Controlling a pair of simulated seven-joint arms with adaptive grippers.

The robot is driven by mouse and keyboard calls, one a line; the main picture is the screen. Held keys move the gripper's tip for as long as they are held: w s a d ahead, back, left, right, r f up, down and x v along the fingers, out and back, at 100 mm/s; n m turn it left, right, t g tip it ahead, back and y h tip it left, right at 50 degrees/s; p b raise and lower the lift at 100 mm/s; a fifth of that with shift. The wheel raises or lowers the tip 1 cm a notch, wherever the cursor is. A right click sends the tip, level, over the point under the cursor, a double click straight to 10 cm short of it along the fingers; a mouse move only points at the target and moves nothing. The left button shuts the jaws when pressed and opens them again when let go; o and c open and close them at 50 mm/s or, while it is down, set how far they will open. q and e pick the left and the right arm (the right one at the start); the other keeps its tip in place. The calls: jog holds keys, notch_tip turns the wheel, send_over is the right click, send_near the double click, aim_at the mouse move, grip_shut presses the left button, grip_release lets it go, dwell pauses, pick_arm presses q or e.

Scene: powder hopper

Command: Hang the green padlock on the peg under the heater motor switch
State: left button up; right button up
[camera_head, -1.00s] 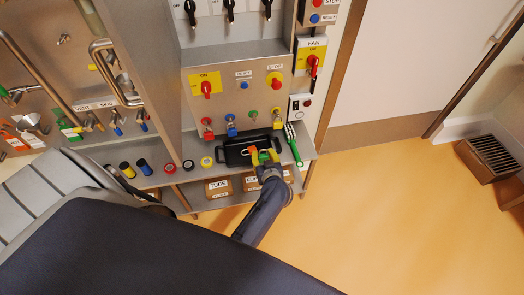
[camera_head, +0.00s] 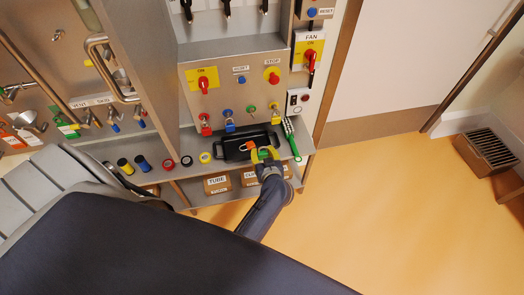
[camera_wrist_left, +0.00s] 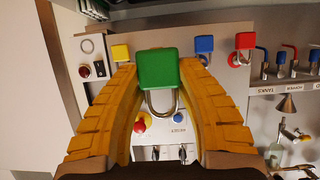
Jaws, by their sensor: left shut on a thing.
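The green padlock (camera_wrist_left: 160,72) is between the two yellow fingers of my left gripper (camera_wrist_left: 158,80) in the left wrist view, its steel shackle pointing down in the picture. In the head view my left gripper (camera_head: 264,154) is in front of the black tray at the panel's foot, and the padlock is hard to make out there. A row of coloured pegs is on the panel above; a green peg (camera_head: 251,109) is bare, between the hanging blue padlock (camera_head: 230,127) and yellow padlock (camera_head: 275,119). No heater motor label is readable. My right gripper is not in view.
A red padlock (camera_head: 206,130) hangs at the row's left. Above is a red ON switch (camera_head: 203,84); the FAN switch (camera_head: 310,55) is at right. The black tray (camera_head: 232,147), a green-handled brush (camera_head: 290,138) and tape rolls (camera_head: 187,160) crowd the shelf.

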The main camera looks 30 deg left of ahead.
pick_arm(q)
jog(key=s+d, duration=0.4)
jog(key=shift+s, duration=0.25)
dwell(0.7)
jog(key=shift+d+f, duration=0.1)
jog(key=shift+d, duration=0.05)
dwell(1.0)
